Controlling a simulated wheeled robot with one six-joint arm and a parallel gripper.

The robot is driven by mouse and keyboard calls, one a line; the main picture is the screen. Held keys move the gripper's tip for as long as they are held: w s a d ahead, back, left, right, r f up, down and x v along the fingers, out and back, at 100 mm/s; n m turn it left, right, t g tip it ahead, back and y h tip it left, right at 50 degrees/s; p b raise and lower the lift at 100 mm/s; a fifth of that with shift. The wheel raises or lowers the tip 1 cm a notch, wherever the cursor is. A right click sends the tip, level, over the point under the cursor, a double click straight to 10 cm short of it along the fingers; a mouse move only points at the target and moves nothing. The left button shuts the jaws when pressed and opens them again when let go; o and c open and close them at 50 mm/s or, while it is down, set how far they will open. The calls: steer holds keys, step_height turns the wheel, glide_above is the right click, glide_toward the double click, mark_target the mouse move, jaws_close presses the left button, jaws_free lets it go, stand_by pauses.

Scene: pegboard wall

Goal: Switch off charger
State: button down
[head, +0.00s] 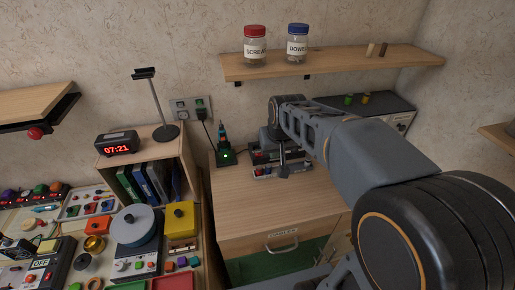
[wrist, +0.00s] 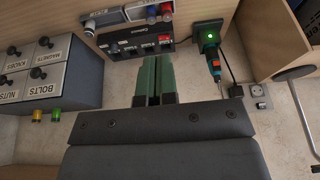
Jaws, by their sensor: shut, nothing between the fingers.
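The charger (head: 226,157) is a black block with a lit green light, on the left back of the wooden cabinet top. A blue-tipped tool (head: 222,132) stands in it. The wrist view shows the charger (wrist: 207,37) at upper right, its light also green, with the orange-and-blue tool (wrist: 213,68). A black cable runs to the wall outlet (head: 181,112), which also shows in the wrist view (wrist: 258,90). My gripper (head: 284,170) is right of the charger, apart from it; its green fingers (wrist: 158,60) are shut and empty. Any switch on the charger is too small to tell.
A labelled drawer box (wrist: 48,68) stands on the other side. A shelf (head: 330,62) with two jars hangs above.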

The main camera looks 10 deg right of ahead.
steer(key=w+f, duration=0.2)
steer(key=w, duration=0.6)
steer(key=p, duration=0.1)
glide_toward(257, 153)
step_height(257, 153, up, 3)
steer(key=shift+s+d+r, duration=0.1)
steer(key=shift+s+d, duration=0.05)
steer(key=shift+s, duration=0.05)
steer(key=p+x, duration=0.1)
steer(key=x, duration=0.4)
steer(key=p+x, duration=0.1)
steer(key=x, duration=0.3)
steer(key=shift+s+f+p, duration=0.1)
steer(key=shift+f+p, duration=0.2)
steer(key=shift+f, duration=0.15)
